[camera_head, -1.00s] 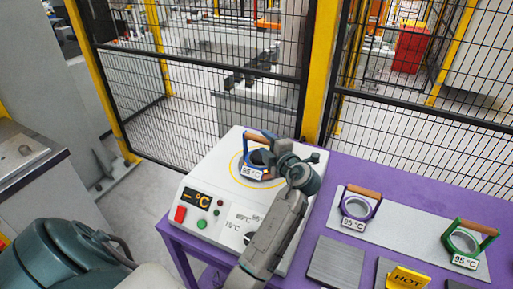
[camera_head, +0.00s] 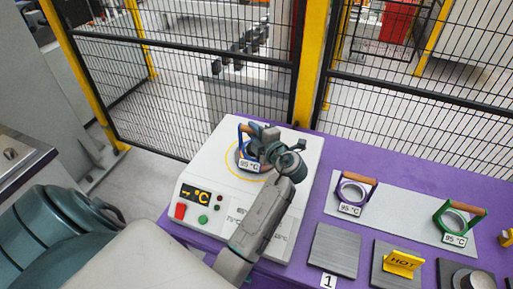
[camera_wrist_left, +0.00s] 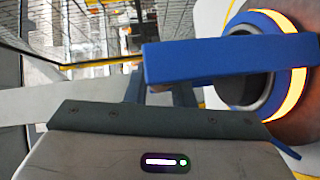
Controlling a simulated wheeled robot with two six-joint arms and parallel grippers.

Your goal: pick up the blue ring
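The blue ring (camera_head: 243,148), with a brown wooden handle and a 95 °C tag, is on the white heater (camera_head: 222,165) in the head view. My left gripper (camera_head: 262,139) is at the ring's right side, close to its handle, and partly covers it. In the left wrist view a blue bar of the ring (camera_wrist_left: 225,60) crosses just ahead of the gripper body. The round part of the ring, at the right there, glows orange. The fingertips are mostly hidden behind the bar, so I cannot tell whether they grip it. My right gripper is not in view.
On the purple table (camera_head: 400,163) are a purple ring (camera_head: 350,194) and a green ring (camera_head: 456,222) on a grey plate. Grey pads and a yellow HOT sign (camera_head: 403,262) are in front. A black mesh fence stands behind the table.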

